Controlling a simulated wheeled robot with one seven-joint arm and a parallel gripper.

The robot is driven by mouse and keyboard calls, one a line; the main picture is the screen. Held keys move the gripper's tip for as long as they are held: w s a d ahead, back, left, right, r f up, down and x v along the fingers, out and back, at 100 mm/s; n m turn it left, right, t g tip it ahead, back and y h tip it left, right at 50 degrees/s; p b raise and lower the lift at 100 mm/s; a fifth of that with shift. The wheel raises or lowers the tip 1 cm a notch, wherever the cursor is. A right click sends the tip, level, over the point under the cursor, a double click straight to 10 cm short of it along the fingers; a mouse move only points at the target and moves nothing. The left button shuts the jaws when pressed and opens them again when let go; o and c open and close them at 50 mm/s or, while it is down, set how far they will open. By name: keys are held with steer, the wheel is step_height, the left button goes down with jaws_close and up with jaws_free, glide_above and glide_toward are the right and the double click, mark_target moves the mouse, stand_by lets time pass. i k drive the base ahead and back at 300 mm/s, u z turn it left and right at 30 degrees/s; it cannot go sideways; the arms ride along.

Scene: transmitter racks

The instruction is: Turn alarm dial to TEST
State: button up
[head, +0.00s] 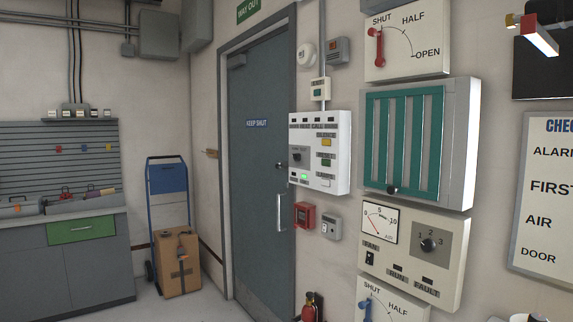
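The white alarm panel (340,150) is on the wall just right of the grey door, in the middle of the head view. A small dark dial (298,156) sits on a grey plate at the panel's left side. Its lettering is too small to read surely, so I cannot tell its setting. A yellow button (326,142), a green button (326,162) and a lit green lamp (304,177) are also on the panel. My gripper is not in view.
A louvred vent (412,140) and a fan panel (450,262) with a numbered knob (428,244) are right of the alarm panel. A red call point (305,215) is below it. The grey door (255,130) is shut. A hand truck with a box (178,265) stands left.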

mark_target(297, 156)
steer(key=k, duration=0.25)
steer(key=z, duration=0.35)
steer(key=i, duration=1.2)
steer(key=u, duration=0.5)
steer(key=i, duration=0.6)
steer(key=u, duration=0.6)
steer(key=i, duration=1)
steer(key=u, duration=0.1)
